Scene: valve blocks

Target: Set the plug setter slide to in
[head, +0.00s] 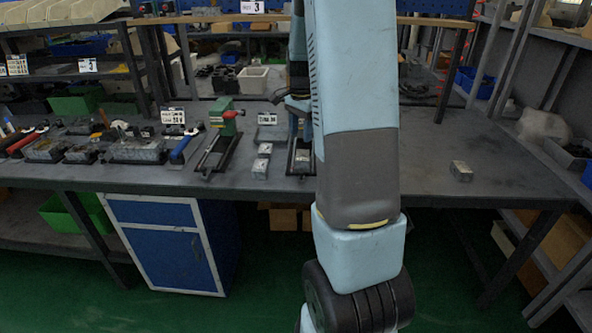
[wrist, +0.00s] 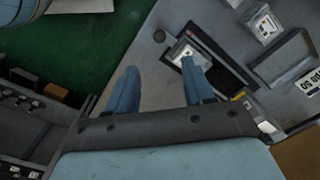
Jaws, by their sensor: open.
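My gripper (wrist: 159,66) is open, its two blue fingers apart with nothing between them. A black narrow fixture (wrist: 222,58) lies beside and beneath the right finger in the wrist view. A grey metal block (wrist: 184,52) sits at its end near the bench edge; this block also shows in the head view (head: 302,159). I cannot tell for certain whether this fixture is the plug setter, nor how its slide is set. Contact with the finger cannot be judged.
A green press with a red handle (head: 225,117) stands left on the grey bench (head: 420,178). Small metal blocks (head: 260,167) lie between. Another block (head: 461,170) lies right, with clear bench around it.

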